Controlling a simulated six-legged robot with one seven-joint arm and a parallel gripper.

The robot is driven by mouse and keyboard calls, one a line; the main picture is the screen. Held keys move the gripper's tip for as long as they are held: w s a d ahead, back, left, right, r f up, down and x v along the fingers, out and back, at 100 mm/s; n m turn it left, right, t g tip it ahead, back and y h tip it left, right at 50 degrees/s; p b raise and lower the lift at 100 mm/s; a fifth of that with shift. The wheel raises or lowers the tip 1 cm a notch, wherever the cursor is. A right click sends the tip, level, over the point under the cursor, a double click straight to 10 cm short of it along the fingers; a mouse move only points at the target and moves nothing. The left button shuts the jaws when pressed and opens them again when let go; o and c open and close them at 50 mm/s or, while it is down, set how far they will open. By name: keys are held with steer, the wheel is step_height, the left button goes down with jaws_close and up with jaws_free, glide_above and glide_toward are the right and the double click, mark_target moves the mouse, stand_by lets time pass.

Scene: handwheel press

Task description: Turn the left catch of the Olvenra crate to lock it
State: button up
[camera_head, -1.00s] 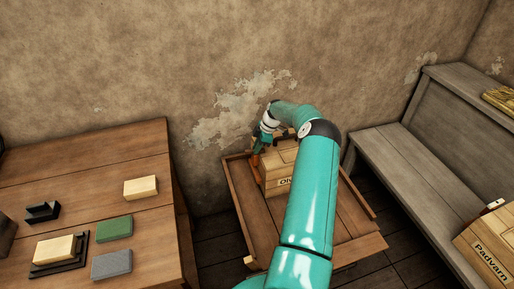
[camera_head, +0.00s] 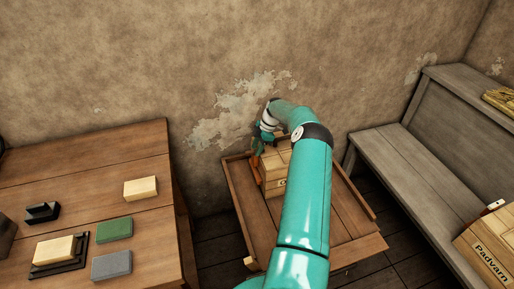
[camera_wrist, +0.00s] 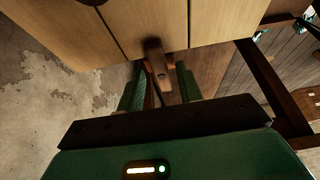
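The Olvenra crate (camera_head: 272,176) is pale wood and stands on a brown wooden stand. My arm covers most of it, and only the start of its label shows. In the wrist view the crate's planked side (camera_wrist: 200,22) fills the top. A brown catch (camera_wrist: 156,62) with a dark pivot hangs from the crate's edge. My gripper (camera_wrist: 160,84) has its two green fingers apart, one on each side of the catch's lower end, with gaps visible. Its contact with the catch cannot be told. In the head view my gripper (camera_head: 257,153) is at the crate's left side, partly hidden.
The brown stand (camera_head: 245,215) has raised edges. A wooden table (camera_head: 150,215) at left holds several blocks. A grey bench (camera_head: 415,170) and the Padvarn crate (camera_head: 490,250) are at right. The plastered wall (camera_head: 150,60) is close behind the stand.

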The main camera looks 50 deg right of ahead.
steer(key=shift+r, duration=0.1)
steer(key=v, duration=1.3)
steer(key=shift+d+r, duration=0.2)
steer(key=shift+s, duration=0.15)
